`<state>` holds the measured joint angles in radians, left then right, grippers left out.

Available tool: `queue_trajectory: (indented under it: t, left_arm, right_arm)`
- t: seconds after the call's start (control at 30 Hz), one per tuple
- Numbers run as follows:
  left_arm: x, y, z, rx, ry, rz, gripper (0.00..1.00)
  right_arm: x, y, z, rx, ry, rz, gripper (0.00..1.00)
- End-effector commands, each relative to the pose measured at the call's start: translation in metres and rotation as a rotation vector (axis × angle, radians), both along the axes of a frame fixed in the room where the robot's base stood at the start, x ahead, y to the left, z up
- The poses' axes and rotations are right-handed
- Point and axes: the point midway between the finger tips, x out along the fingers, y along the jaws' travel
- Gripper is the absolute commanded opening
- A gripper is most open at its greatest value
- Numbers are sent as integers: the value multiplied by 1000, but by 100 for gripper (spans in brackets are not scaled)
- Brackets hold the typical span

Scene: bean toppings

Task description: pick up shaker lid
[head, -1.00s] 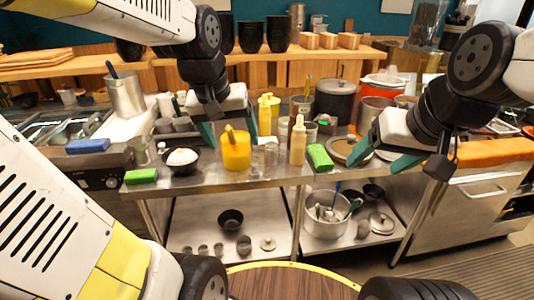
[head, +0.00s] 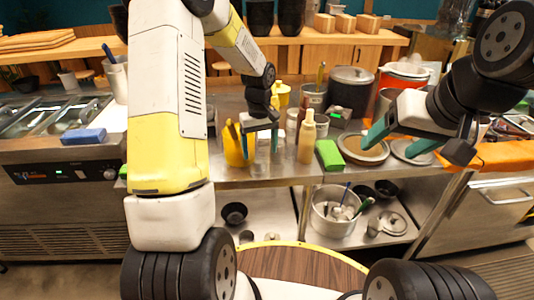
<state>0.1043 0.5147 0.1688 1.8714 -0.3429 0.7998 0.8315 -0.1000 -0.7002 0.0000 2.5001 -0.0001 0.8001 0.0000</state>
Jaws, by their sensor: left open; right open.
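I cannot clearly make out a shaker lid. My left gripper (head: 259,146) is open and points down over the steel table. It is just right of the yellow container (head: 237,150), and its teal fingers hide part of what stands there. The small clear jars in that spot are mostly covered by it. My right gripper (head: 398,142) is open and empty above the right part of the table, over the round metal pans.
A cream squeeze bottle (head: 307,140) and a green sponge (head: 329,154) stand to the right of my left gripper. A round tan-filled pan (head: 363,149) lies further right. A steel pot (head: 333,215) sits on the lower shelf.

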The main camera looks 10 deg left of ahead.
Motion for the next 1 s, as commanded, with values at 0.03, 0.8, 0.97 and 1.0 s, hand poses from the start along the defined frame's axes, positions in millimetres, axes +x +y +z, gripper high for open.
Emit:
queue_trajectory:
  t: [0.03,0.8,0.97,1.0]
  left_arm:
    - [-1,1,-6,0,2,0,78]
    - [-2,6,-55,0,-1,-2,52]
    - [-2,6,-55,-1,-2,-2,35]
    - [-2,6,-55,-1,-2,-2,35]
  right_arm:
    - [0,0,0,0,0,0,72]
    - [0,0,0,0,0,0,72]
    - [0,0,0,0,0,0,72]
    - [0,0,0,0,0,0,72]
